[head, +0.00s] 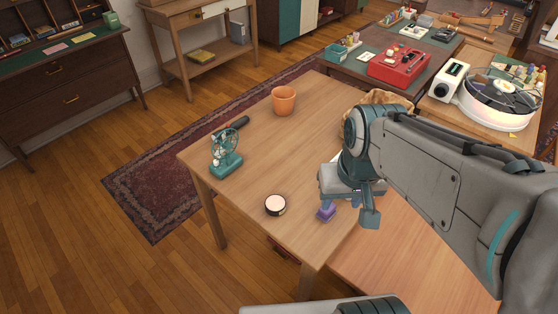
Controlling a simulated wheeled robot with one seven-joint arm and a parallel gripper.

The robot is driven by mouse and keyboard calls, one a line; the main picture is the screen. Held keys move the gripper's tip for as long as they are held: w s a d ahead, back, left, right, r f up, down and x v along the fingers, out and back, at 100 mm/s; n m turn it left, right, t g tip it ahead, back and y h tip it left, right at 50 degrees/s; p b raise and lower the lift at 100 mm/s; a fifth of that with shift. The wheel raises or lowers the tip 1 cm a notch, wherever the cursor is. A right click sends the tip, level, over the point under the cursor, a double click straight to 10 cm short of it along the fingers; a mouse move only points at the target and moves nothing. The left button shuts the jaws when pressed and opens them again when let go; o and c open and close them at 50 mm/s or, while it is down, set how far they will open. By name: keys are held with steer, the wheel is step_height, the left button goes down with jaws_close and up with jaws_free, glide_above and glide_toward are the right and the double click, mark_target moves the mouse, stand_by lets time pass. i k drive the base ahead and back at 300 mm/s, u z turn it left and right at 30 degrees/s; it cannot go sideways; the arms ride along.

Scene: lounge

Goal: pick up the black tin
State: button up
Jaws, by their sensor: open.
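A small round tin (275,205) with dark sides and a pale top sits on the wooden table (245,180), near its front edge. It looks like the black tin. My gripper (350,206) is to the right of the tin, over the right part of the table, pointing down. It is open and apart from the tin. One finger shows clearly; the other is partly hidden. A small purple object (326,213) lies just left of and below the gripper, between it and the tin; I cannot tell whether they touch.
A teal fan (225,153) and a dark-handled item (239,122) stand at the table's left edge. An orange pot (284,100) is at the back. A tan item (385,97) is partly hidden behind my arm. The table's middle is clear.

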mark_target(274, 205)
steer(key=k, duration=0.5)
steer(key=u, duration=1.9)
steer(key=i, duration=1.25)
steer(key=z, duration=3.35)
